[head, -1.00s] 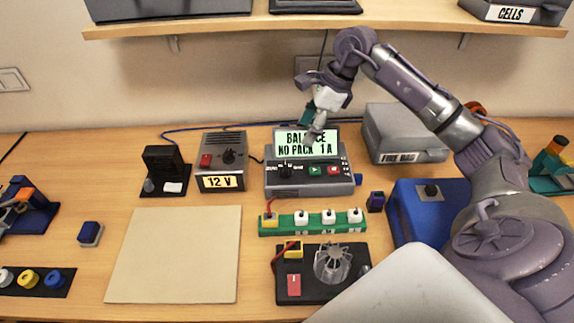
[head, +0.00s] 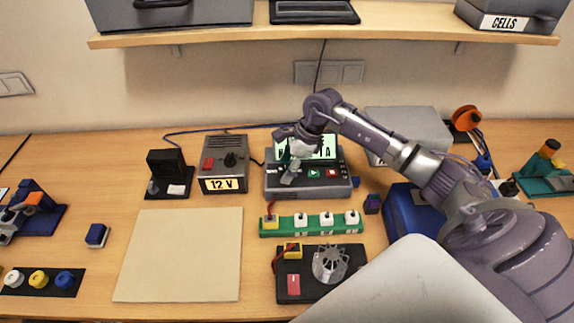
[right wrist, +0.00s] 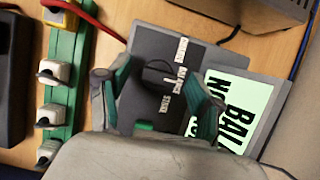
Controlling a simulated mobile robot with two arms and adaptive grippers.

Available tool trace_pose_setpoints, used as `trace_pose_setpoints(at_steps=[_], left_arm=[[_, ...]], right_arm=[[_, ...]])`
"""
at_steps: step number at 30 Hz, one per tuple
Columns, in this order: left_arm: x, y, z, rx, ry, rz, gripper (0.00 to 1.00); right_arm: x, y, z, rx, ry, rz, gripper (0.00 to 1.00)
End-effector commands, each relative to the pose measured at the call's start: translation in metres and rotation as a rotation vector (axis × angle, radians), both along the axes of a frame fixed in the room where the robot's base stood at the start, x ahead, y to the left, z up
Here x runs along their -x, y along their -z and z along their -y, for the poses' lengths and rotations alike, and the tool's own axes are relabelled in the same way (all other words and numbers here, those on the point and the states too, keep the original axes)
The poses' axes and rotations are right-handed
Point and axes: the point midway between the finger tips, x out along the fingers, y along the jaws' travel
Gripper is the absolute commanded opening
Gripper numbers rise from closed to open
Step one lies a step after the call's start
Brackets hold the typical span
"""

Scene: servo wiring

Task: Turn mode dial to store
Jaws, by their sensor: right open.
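The charger (head: 325,190) is a grey box with a lit green screen (head: 326,148), a green button and a red button. My right gripper (head: 289,180) is over its left part and hides the dial in the head view. In the right wrist view, the black mode dial (right wrist: 155,78) lies between the open fingers (right wrist: 155,100), beside a column of labels (right wrist: 173,75) whose lowest seems to read STORE. Which label the dial points at is hard to tell. The screen (right wrist: 238,108) starts with BAL there. My left gripper is not in view.
A 12 V supply (head: 224,165) stands left of the charger. A green strip with several white plugs (head: 312,224) and a black fan board (head: 345,290) lie in front. A blue box (head: 405,215) is to the right, close under my arm. A beige mat (head: 180,255) is empty.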

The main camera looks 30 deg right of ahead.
Motion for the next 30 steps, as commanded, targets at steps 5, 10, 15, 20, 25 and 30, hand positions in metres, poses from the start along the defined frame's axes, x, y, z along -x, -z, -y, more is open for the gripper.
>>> trace_pose_setpoints(at_steps=[5,10,15,20,25,30], left_arm=[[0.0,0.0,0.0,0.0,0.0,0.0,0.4],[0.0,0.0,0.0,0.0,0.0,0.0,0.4],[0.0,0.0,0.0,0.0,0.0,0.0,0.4],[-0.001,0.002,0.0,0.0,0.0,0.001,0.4],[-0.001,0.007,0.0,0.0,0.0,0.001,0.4],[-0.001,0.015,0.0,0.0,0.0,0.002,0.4]], right_arm=[[0.0,0.0,0.0,0.001,0.0,-0.001,0.47],[0.0,0.0,0.0,0.001,0.0,-0.001,0.19],[0.0,0.0,0.0,0.0,0.002,-0.001,0.05],[0.0,0.0,0.001,0.001,0.021,0.0,0.05],[0.001,0.001,0.001,0.002,0.088,0.0,0.05],[0.001,0.002,0.001,0.003,0.208,0.001,0.05]])
